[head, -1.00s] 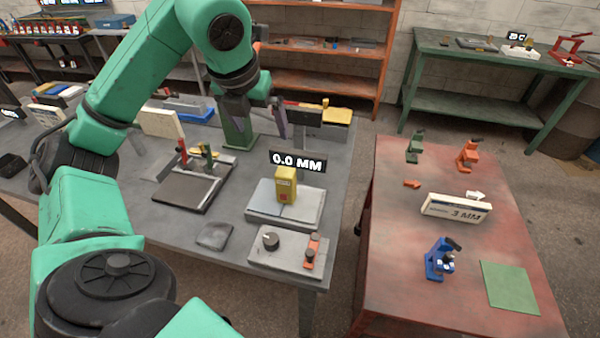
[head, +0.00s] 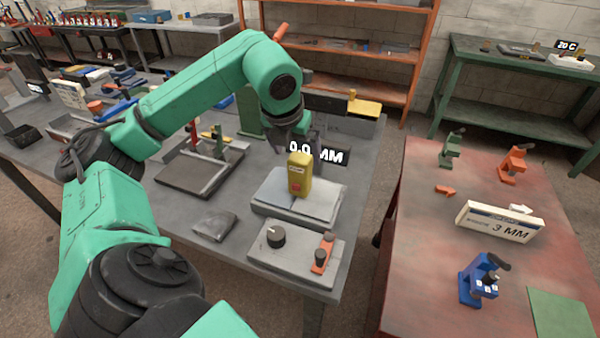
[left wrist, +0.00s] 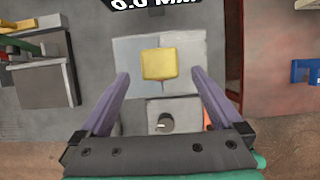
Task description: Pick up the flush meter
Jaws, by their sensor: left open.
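The flush meter is a yellow block-shaped device with a red mark (head: 300,174), standing upright on pale grey plates (head: 270,197) near the bench's right edge. A black "0.0 MM" readout (head: 331,154) shows just behind it. The meter's yellow top (left wrist: 160,64) shows between the fingertips, with a gap on each side. The fingers hold nothing. My right gripper is not in view.
A grey control box with a black knob (head: 276,236) and an orange switch sits in front of the plates. A dark fixture (head: 190,178) stands left. A red table (head: 430,260) with small clamps and a "3 MM" sign (head: 497,226) is at right, across a gap.

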